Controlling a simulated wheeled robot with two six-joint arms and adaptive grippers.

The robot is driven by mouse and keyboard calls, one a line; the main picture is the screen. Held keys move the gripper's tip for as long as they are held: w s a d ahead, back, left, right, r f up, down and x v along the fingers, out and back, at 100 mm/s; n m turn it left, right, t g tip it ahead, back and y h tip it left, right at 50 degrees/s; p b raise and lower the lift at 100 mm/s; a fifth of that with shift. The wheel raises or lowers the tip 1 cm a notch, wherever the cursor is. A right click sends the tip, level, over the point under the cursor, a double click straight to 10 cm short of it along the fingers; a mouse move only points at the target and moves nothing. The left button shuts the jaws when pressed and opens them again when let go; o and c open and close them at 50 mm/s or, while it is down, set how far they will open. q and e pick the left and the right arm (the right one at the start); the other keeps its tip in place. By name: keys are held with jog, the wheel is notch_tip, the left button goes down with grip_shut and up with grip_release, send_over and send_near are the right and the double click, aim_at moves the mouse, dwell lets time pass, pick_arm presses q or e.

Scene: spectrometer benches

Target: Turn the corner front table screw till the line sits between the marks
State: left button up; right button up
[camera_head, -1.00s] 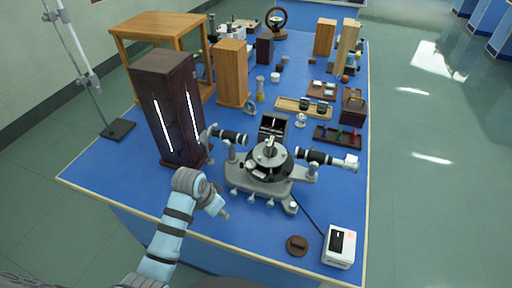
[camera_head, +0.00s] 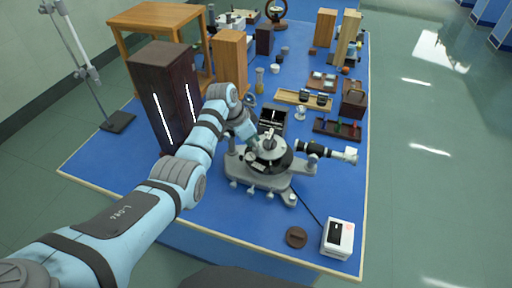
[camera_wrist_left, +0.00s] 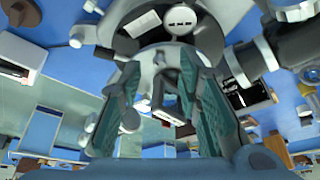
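The grey spectrometer (camera_head: 258,181) stands on the blue table, with a round prism table (camera_head: 270,155) at its centre. Several small knobs show along its front base; I cannot tell which is the corner front table screw. My left gripper (camera_head: 247,132) is at the back left of the prism table, partly hidden by its own arm. In the left wrist view its teal-padded fingers (camera_wrist_left: 165,75) are apart, with grey metal parts visible between and beyond them. A black panel with white marks (camera_wrist_left: 245,95) shows on the right there; its line is too small to read. My right gripper is not seen.
A dark tall cabinet (camera_head: 165,95) stands left of the spectrometer, close to my left arm. A telescope tube (camera_head: 320,150) sticks out to the right. A white box (camera_head: 338,238) and a brown disc (camera_head: 296,237) lie at the front right. The front left tabletop is clear.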

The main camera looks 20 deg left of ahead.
pick_arm(q)
jog(key=shift+x, duration=0.8)
jog(key=shift+s, duration=0.1)
jog(key=shift+c, duration=0.5)
grip_shut()
jog(key=shift+r, duration=0.1)
